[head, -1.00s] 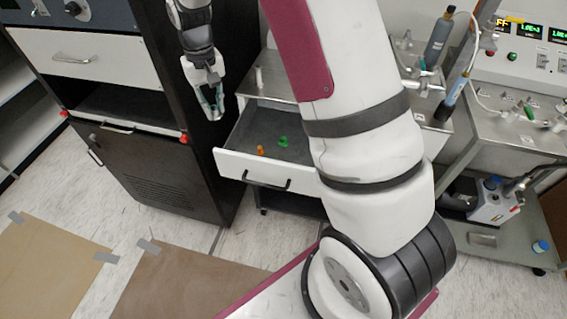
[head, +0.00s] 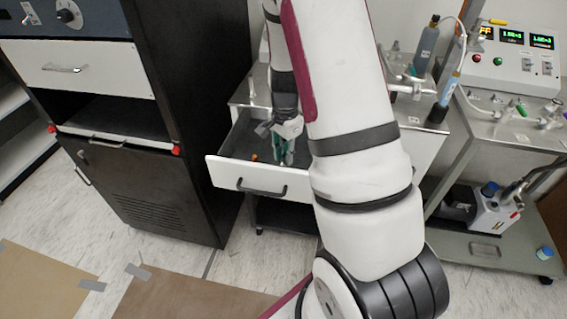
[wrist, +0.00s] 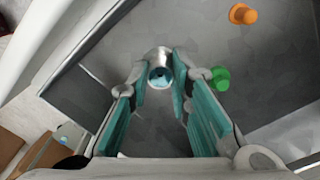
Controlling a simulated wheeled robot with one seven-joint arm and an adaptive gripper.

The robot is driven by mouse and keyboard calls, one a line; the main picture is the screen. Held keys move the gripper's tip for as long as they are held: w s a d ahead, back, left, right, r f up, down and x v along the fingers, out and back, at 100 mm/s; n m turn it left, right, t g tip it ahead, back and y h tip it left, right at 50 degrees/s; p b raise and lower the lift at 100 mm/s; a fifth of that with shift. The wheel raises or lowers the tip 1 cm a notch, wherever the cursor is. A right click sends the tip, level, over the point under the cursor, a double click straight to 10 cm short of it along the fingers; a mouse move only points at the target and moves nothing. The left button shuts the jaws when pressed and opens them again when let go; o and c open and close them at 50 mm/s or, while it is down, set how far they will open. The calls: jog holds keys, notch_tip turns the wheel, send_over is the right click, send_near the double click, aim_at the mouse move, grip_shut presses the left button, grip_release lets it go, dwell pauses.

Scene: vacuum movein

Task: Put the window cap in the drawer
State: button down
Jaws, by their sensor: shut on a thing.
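The window cap (wrist: 159,56) is a small silver cylinder with a bluish glass end, held between the teal fingertips in the wrist view. My gripper (wrist: 160,78) is shut on it. In the head view my gripper (head: 285,156) is over the open drawer, pointing down, and the cap cannot be made out there. The drawer (head: 222,172) is pulled out, with a white front and a dark grey floor, which also fills much of the wrist view (wrist: 262,62). How high the cap is above the floor is hard to tell.
An orange piece (wrist: 243,14) and a green piece (wrist: 221,79) lie in the drawer, the green one close to the right finger. A black cabinet (head: 150,190) stands left of the drawer. A steel bench (head: 510,130) with instruments is at the right.

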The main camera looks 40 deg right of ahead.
jog(key=shift+f, duration=2.15)
jog(key=shift+f, duration=0.15)
jog(key=c, duration=1.5)
grip_release()
jog(key=shift+o, duration=0.2)
